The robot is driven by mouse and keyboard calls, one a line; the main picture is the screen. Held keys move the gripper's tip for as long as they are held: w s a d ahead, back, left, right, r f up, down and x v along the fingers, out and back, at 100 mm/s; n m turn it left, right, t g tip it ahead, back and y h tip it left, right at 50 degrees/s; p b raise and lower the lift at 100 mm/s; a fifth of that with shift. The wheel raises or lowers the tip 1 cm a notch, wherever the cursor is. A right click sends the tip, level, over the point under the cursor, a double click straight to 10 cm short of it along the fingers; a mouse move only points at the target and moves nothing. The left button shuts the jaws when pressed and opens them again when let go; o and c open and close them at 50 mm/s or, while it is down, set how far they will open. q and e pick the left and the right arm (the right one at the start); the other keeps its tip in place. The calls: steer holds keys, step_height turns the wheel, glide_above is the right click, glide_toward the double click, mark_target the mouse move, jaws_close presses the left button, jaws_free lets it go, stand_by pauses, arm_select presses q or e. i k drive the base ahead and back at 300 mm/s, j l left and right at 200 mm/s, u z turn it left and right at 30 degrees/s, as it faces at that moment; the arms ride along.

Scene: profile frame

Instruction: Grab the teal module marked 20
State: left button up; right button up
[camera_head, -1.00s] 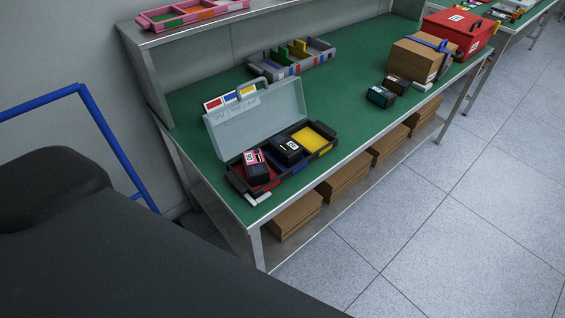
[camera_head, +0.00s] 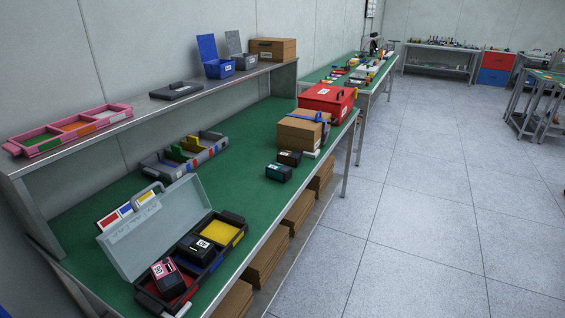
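A small black module with a teal face (camera_head: 279,173) sits on the green bench top (camera_head: 243,157), near its front edge. Its marking is too small to read. A similar dark module with a brownish face (camera_head: 289,158) stands just behind it. Neither of my grippers is in view.
An open case (camera_head: 206,262) with a raised clear lid holds a pink-marked module (camera_head: 167,278) and a black module (camera_head: 196,247). A cardboard box (camera_head: 299,132) and a red case (camera_head: 326,103) stand beyond the teal module. Grey floor (camera_head: 430,220) is free at right.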

mark_target(279, 172)
steer(key=i+l+u, duration=0.45)
steer(key=i+l, duration=0.15)
steer(key=i, duration=0.15)
steer(key=i+l+u, duration=0.4)
steer(key=i+l, duration=0.25)
steer(key=l, duration=0.25)
